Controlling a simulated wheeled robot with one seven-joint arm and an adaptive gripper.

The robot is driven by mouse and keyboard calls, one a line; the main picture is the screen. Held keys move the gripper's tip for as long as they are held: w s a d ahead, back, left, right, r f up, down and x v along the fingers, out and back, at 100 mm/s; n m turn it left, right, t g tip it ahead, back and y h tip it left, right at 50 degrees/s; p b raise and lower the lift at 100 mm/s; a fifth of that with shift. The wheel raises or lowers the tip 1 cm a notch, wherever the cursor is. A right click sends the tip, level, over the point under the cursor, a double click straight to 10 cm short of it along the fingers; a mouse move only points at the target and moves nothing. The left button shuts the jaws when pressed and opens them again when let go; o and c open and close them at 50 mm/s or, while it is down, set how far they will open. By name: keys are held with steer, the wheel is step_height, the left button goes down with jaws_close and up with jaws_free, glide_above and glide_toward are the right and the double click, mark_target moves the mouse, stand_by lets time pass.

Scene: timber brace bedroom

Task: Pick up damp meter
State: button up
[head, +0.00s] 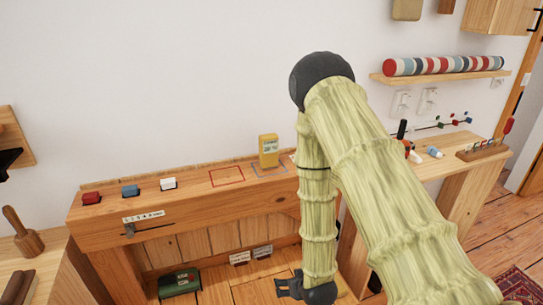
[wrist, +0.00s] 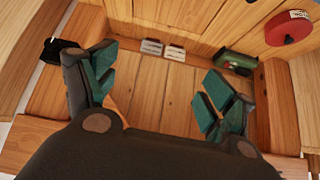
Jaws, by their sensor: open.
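A yellow boxy device with a small dark panel, which looks like the damp meter (head: 268,151), stands upright on the bench top near a blue outlined rectangle. It does not show in the wrist view. My gripper (head: 290,287) is low in front of the bench, well below the yellow device and apart from it. In the wrist view my gripper (wrist: 160,78) has its green-padded fingers spread wide with nothing between them. My arm hides part of the bench just right of the yellow device.
A red round object (wrist: 287,27) is at upper right there.

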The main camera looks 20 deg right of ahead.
steer(key=w+d+r+t+b, duration=0.15)
steer(key=w+r+t, duration=0.35)
steer(key=w+r, duration=1)
steer(key=t, duration=0.5)
glide_toward(271, 146)
steer(key=w+f, duration=0.1)
steer(key=shift+n, duration=0.3)
steer(key=w, duration=0.5)
steer(key=shift+w+r+p, duration=0.1)
steer(key=shift+r+p, duration=0.05)
steer(key=shift+p, duration=0.2)
steer(key=shift+w+a+r+p, duration=0.15)
steer(key=shift+w+p, duration=0.4)
steer(key=shift+w, duration=0.6)
steer(key=shift+w+r+p, duration=0.2)
steer(key=shift+w+p, duration=0.3)
steer(key=shift+w, duration=0.65)
steer(key=shift+w+f, duration=0.1)
steer(key=shift+w, duration=0.55)
steer(key=c, duration=1.2)
